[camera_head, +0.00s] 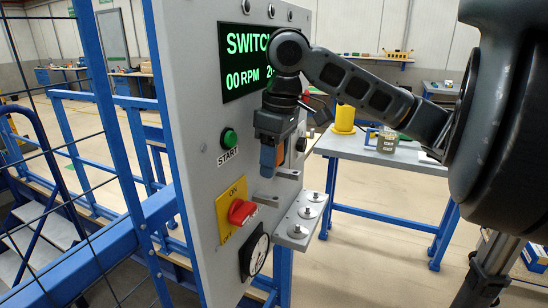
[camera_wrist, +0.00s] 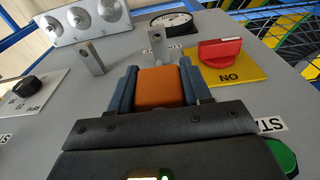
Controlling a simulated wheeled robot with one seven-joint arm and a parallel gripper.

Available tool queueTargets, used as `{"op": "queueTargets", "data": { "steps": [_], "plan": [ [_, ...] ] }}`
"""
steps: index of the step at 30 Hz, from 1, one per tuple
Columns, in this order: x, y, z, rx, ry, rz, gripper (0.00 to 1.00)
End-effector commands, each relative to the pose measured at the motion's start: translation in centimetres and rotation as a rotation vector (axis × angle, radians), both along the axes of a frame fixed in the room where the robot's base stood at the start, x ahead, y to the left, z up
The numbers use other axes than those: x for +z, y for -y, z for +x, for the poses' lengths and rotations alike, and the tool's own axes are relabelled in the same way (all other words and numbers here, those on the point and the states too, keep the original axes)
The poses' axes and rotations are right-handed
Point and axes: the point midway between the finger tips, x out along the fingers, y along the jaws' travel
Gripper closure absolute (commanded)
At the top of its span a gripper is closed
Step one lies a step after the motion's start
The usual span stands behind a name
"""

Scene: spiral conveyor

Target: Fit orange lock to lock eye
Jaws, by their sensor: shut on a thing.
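My gripper (camera_head: 272,158) is in front of the grey panel and shut on the orange lock (camera_head: 267,157). Which one is the lock eye I cannot tell. The lock appears apart from both.
A red rotary switch (camera_head: 241,211) on a yellow plate, a green start button (camera_head: 229,138) and a round gauge (camera_head: 255,254) are on the panel. A grey shelf with round metal pieces (camera_head: 298,230) juts out below. A table (camera_head: 385,155) stands behind.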

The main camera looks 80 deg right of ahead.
Motion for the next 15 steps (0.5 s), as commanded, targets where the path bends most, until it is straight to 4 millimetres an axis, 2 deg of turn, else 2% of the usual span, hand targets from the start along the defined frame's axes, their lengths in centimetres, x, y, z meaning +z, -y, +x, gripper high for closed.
{"op": "queueTargets", "data": {
  "steps": [15],
  "plan": [
    [-4.4,0.0,0.0,-0.001,-0.001,0.0,0.74]
  ]
}}
